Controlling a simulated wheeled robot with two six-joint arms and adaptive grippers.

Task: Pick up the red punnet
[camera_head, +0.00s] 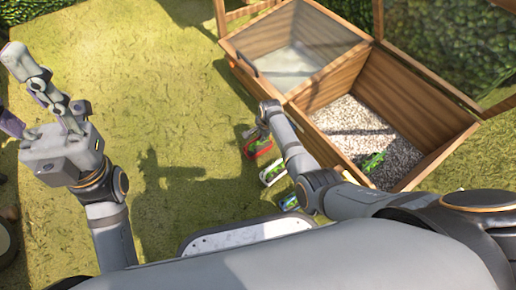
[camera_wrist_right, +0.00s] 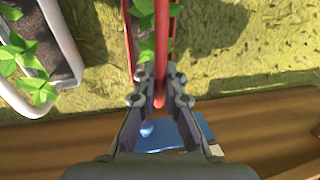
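The red punnet (camera_head: 258,149) sits on the grass beside the wooden planter box in the head view, with green leaves in it. In the right wrist view its red rim or handle (camera_wrist_right: 159,98) runs between my right fingertips.
A white punnet (camera_head: 272,172) stands next to the red one, with another plant punnet (camera_head: 290,201) nearer me. The planter's wooden wall (camera_head: 340,150) is close to the right; a green plant (camera_head: 372,162) lies in its gravel bed. Grass on the left is free.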

